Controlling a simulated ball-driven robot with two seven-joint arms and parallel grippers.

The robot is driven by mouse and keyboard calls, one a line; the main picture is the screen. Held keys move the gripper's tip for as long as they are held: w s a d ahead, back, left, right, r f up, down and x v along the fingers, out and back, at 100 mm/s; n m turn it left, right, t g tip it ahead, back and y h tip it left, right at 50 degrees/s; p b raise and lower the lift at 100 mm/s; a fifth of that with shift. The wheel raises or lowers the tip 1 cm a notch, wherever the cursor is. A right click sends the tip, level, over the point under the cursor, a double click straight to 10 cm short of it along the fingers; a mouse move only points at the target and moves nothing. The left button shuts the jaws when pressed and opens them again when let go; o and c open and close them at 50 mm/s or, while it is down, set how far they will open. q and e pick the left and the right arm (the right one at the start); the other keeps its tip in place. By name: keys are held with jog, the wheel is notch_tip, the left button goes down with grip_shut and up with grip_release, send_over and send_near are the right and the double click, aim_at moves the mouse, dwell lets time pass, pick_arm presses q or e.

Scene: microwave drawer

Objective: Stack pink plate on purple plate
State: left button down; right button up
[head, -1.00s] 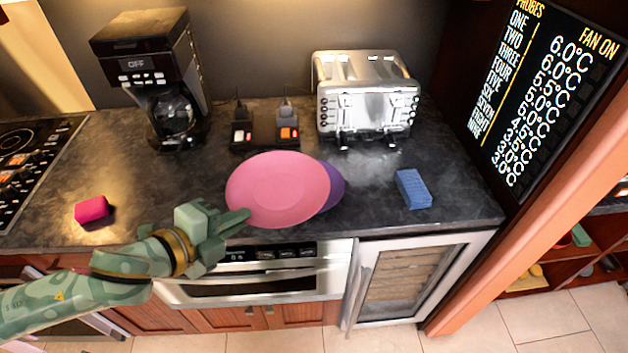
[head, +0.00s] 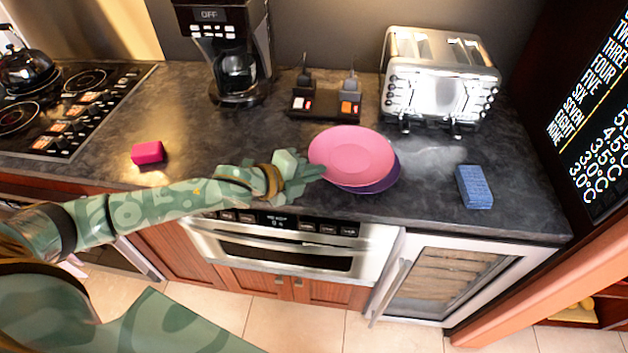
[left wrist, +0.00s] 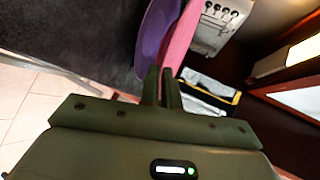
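The pink plate (head: 352,153) is above the purple plate (head: 376,186), covering most of it in the head view. The purple plate shows as a crescent along the front and right. I cannot tell whether the plates touch. My left gripper (head: 318,171) is at the pink plate's left rim. In the left wrist view, the fingers (left wrist: 161,88) are close together with the pink plate's edge (left wrist: 180,42) between them; the purple plate (left wrist: 152,40) lies beside it. My right gripper is not in view.
A pink sponge (head: 148,152) lies left on the dark counter and a blue sponge (head: 474,187) right. A toaster (head: 440,80), a coffee maker (head: 232,60) and a small device with switches (head: 326,104) stand behind. The cooktop (head: 60,110) is far left.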

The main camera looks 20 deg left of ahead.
pick_arm(q)
jog(key=shift+f, duration=1.15)
jog(key=shift+f+b, duration=0.3)
jog(key=shift+f, duration=0.05)
jog(key=c, duration=1.6)
grip_release()
jog(key=shift+r, duration=0.1)
jog(key=shift+r, duration=0.4)
jog(key=p+v, duration=0.2)
jog(key=v, duration=1)
jog(key=shift+s+f, duration=0.15)
jog(key=shift+d, duration=0.15)
